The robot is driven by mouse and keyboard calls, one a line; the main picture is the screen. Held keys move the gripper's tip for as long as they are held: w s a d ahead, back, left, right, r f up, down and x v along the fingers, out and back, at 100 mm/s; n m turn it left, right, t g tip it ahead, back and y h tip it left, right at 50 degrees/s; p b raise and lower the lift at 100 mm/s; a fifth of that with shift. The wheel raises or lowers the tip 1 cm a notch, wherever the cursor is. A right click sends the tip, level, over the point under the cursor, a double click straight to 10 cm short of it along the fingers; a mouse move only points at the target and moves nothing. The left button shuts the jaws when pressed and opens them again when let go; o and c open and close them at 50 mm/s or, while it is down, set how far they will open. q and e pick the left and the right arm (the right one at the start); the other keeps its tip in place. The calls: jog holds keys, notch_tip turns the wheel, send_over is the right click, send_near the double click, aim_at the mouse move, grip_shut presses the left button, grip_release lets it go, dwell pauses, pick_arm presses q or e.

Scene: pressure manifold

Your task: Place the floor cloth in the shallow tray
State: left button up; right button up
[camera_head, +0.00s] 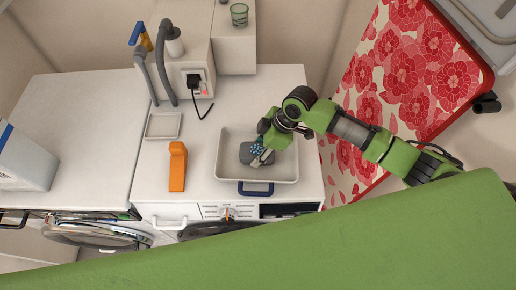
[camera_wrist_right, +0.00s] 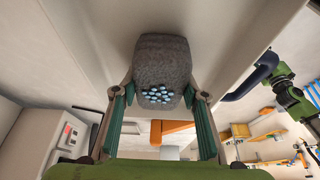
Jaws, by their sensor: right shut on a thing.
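The floor cloth appears to be the dark grey piece with a patch of light blue dots (camera_head: 245,154); it also shows in the wrist view (camera_wrist_right: 160,60). My right gripper (camera_head: 262,152) is shut on it, with one finger on each side in the wrist view (camera_wrist_right: 158,92). In the head view the cloth is over the inside of a large white tray (camera_head: 288,172) with a blue handle; I cannot tell if it touches the bottom. A smaller, shallow white tray (camera_head: 163,137) stands to the left, empty. My left gripper is not in view.
An orange object (camera_head: 177,167) stands between the two trays. A grey hose (camera_head: 163,60) and a black plug with a cable (camera_head: 195,83) are behind. A red floral ironing board (camera_head: 405,70) stands at right. A white box (camera_head: 25,160) is at far left.

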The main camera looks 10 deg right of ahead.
jog(key=shift+f, duration=0.15)
jog(key=shift+f, duration=0.1)
jog(key=shift+f, duration=0.15)
jog(key=o, duration=1)
jog(key=b+v, duration=0.2)
jog(key=v, duration=1)
jog(key=shift+r, duration=0.25)
jog(key=shift+s+f, duration=0.1)
jog(key=shift+s, duration=0.05)
